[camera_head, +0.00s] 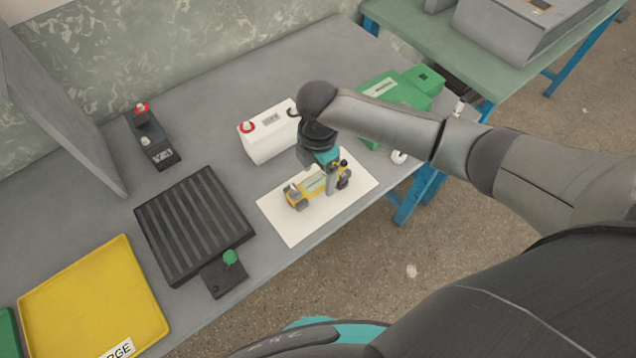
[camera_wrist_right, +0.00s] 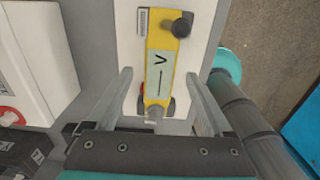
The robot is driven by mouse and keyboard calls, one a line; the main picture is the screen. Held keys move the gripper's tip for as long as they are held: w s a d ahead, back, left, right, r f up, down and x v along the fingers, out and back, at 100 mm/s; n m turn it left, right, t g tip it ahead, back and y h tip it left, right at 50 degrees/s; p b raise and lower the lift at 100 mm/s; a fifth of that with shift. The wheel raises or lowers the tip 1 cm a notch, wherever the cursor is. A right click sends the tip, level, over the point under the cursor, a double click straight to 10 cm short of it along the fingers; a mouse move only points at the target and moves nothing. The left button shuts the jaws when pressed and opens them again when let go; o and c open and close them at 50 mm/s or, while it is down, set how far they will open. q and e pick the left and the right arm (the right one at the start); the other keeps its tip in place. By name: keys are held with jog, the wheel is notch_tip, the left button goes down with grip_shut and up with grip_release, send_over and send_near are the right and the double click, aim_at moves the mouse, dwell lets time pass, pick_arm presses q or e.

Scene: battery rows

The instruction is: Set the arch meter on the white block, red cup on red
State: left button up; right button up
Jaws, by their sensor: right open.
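The arch meter (camera_head: 313,189) is a yellow bridge-like piece with dark feet, standing on a white sheet (camera_head: 286,230). In the wrist view its top (camera_wrist_right: 160,75) shows a V and an arrow; a dark knob is at the far end and a little red shows at the near end. My right gripper (camera_head: 328,183) is over it, open, with its fingers on either side of the meter (camera_wrist_right: 159,88). I cannot tell whether they touch it. The white block (camera_head: 266,144) stands behind the sheet, with a red-ringed post at its left end. My left gripper is not in view.
A black unit with a red knob (camera_head: 152,136), a black ribbed rack (camera_head: 195,225), a green-knobbed stand (camera_head: 224,277) and a yellow tray (camera_head: 95,300) lie to the left. A green block (camera_head: 388,95) stands right of the white block, behind my arm. The table's front edge is close to the sheet.

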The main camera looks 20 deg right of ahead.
aim_at(318, 180)
jog(key=shift+f, duration=1.25)
jog(key=shift+f, duration=0.25)
jog(key=shift+c, duration=0.2)
grip_shut()
